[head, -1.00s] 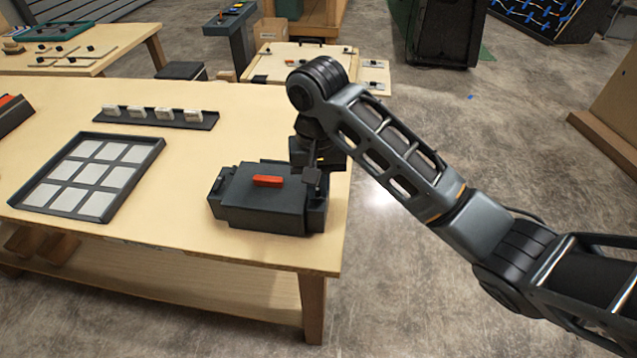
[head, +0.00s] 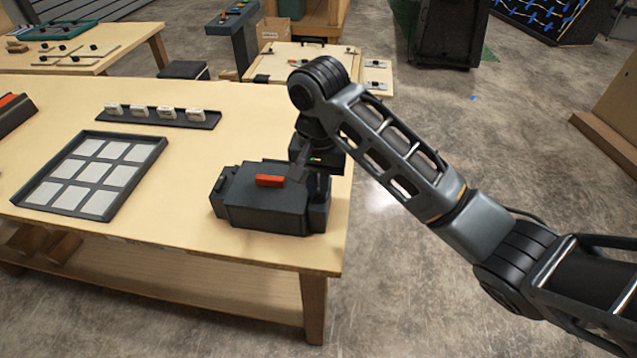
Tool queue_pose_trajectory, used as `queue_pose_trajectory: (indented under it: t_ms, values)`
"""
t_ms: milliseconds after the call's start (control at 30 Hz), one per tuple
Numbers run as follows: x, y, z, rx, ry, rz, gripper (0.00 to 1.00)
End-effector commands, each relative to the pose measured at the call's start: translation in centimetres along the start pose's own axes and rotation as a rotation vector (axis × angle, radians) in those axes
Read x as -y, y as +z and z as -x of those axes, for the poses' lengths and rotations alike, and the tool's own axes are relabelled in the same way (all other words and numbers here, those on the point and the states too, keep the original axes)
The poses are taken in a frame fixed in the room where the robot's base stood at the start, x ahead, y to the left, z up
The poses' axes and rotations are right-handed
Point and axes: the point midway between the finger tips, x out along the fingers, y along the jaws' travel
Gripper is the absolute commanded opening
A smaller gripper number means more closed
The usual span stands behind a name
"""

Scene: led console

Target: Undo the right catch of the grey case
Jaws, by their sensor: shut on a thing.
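The grey case (head: 262,214) sits lid-up near the right end of the wooden table, with a red handle (head: 270,181) on top. My gripper (head: 299,172) is above the right part of the case, its fingers pointing down and left toward the lid's right edge. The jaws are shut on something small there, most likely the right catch. The fingers and the wrist hide the catch, so I cannot tell its position. The left catch (head: 217,186) shows at the case's left side.
A tray with a grid of pale tiles (head: 84,172) lies left of the case. A dark rack with several white blocks (head: 154,115) stands behind it. The table's right edge (head: 344,240) is close to the case. The table between tray and case is clear.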

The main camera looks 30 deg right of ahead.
Motion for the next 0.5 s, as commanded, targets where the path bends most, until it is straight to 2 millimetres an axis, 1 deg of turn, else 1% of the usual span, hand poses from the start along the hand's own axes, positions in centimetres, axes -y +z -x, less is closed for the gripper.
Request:
queue_pose_trajectory:
  t_ms: [33,200,300,500]
  values:
    - [-0.07,-0.03,-0.02,0.0,0.002,-0.003,0.16]
    - [-0.05,-0.02,-0.02,0.0,0.001,-0.001,0.32]
    - [-0.04,-0.01,-0.02,0.0,0.001,-0.001,0.39]
    - [-0.02,-0.02,0.01,0.0,0.0,0.0,0.39]
